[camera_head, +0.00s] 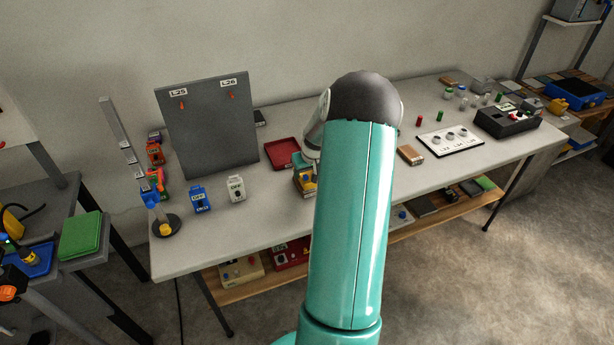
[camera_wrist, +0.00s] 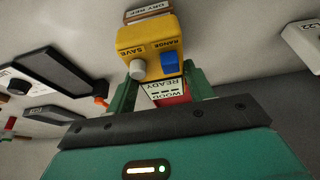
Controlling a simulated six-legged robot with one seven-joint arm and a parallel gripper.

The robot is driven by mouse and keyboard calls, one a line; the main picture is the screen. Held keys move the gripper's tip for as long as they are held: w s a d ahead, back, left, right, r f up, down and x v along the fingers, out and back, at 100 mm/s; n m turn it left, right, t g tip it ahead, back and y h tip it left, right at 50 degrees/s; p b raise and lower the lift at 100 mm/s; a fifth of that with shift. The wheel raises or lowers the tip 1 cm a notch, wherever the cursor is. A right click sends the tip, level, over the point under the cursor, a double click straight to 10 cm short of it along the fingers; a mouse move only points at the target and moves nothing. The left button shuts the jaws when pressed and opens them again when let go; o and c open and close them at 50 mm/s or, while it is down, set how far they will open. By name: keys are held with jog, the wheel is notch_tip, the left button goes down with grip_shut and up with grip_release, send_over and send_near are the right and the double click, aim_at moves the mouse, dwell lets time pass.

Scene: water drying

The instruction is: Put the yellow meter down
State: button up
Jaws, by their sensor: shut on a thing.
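The yellow meter (camera_wrist: 148,45) fills the upper middle of the wrist view, with a white knob, a blue switch marked RANGE, and a READY display on a red part. My gripper (camera_wrist: 160,82) is shut on it, a green finger on each side. In the head view the yellow meter (camera_head: 307,183) shows at the left of my arm, over the table's (camera_head: 270,215) middle. My arm hides part of it. I cannot tell whether its base touches the table. A brown block marked DRY REF (camera_wrist: 148,12) shows just beyond it in the wrist view.
A red tray (camera_head: 283,153) lies behind the meter. A white meter (camera_head: 236,189) and a blue meter (camera_head: 201,199) stand to the left, before a grey panel (camera_head: 208,130). A wooden block (camera_head: 411,155) and a white plate (camera_head: 450,143) are right of my arm. Tabletop between white meter and gripper is clear.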

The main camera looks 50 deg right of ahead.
jog(key=shift+f, duration=1.15)
jog(key=shift+f, duration=0.15)
jog(key=o, duration=1.1)
jog(key=shift+o, duration=0.2)
